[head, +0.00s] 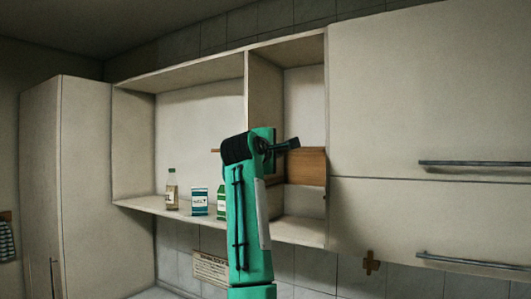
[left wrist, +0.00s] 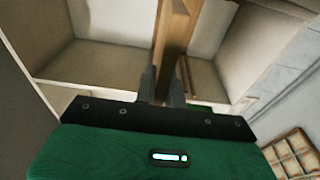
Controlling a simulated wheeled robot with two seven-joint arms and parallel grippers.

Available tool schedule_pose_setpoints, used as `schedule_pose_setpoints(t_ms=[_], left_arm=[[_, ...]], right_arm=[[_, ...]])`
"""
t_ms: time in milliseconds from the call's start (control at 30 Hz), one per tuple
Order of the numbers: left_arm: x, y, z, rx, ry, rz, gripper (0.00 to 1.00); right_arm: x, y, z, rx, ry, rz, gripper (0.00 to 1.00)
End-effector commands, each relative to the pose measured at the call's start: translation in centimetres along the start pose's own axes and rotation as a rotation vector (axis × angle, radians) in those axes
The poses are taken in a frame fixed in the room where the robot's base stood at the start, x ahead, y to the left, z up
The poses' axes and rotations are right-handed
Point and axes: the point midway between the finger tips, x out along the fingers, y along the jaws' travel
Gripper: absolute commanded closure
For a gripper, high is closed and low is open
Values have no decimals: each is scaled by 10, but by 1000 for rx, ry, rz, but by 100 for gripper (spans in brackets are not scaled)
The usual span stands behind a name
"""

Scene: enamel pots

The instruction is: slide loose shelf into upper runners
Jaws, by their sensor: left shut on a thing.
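The loose shelf (head: 306,166) is a brown wooden board at the right-hand compartment of the open wall cabinet (head: 287,56). My left gripper (head: 292,144) is in front of this compartment, and its arm hides part of the board. In the left wrist view, the gripper (left wrist: 163,88) is shut on the shelf (left wrist: 178,28), which stretches away from the fingers. A short brown strip (left wrist: 186,76) on a cabinet wall looks like a runner. A thin brown strip (head: 215,150) also shows left of my arm; I cannot tell what it is. My right gripper is out of view.
A bottle (head: 171,190), a teal-labelled container (head: 200,203) and a green container (head: 221,203) stand in the left compartment. An upright divider (head: 263,95) separates the compartments. Closed doors (head: 425,90) with bar handles lie to the right. A tall cupboard (head: 85,185) stands at left.

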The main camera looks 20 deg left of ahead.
Motion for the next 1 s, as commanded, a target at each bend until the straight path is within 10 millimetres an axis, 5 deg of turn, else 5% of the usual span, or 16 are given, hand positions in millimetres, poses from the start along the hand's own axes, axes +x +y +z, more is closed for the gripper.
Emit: schedule_pose_setpoints(t_ms=[1000], left_arm=[[23,2,3,1,1,3,100]], right_arm=[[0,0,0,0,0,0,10]])
